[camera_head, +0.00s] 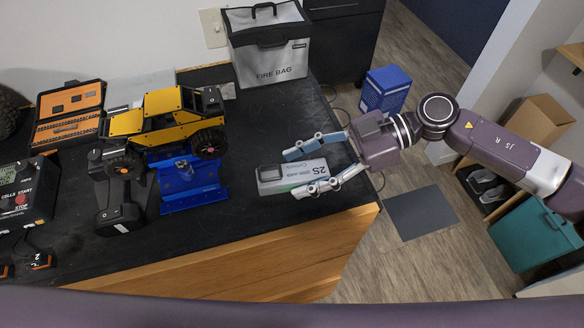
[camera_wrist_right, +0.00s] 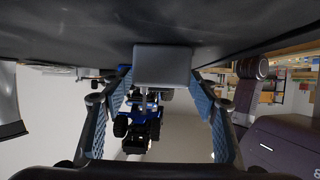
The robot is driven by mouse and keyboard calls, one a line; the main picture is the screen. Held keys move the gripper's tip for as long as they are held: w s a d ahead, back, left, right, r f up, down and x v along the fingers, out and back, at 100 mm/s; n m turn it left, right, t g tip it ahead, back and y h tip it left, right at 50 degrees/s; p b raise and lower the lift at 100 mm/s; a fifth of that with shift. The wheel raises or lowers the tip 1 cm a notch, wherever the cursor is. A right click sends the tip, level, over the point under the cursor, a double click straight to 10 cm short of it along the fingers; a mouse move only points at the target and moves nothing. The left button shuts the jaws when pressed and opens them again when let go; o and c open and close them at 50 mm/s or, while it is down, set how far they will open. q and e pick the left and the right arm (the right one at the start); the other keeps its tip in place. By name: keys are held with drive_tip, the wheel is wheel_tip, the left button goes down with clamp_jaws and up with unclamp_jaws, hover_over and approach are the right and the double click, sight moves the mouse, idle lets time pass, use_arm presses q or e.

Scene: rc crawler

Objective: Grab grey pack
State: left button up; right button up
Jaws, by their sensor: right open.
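The grey pack (camera_head: 272,177), a battery marked "2S", lies on the dark benchtop near its right end in the head view. My right gripper (camera_head: 290,172) is open, with one finger on the far side of the pack and one on the near side. The fingers partly overlap the pack's outline. In the right wrist view the pack's grey end (camera_wrist_right: 163,66) shows between the two open fingers of my right gripper (camera_wrist_right: 160,95). I cannot tell whether either finger touches it. My left gripper is not in view.
A yellow crawler (camera_head: 160,122) sits on a blue stand (camera_head: 200,195) left of the pack. A controller (camera_head: 115,200), an orange toolbox (camera_head: 68,128) and a charger (camera_head: 22,195) stand farther left. A fire bag (camera_head: 268,60) stands behind. The bench's right edge is close.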

drive_tip(key=shift+x, duration=1.1)
drive_tip(key=shift+d, duration=0.1)
drive_tip(key=c, duration=0.3)
clamp_jaws()
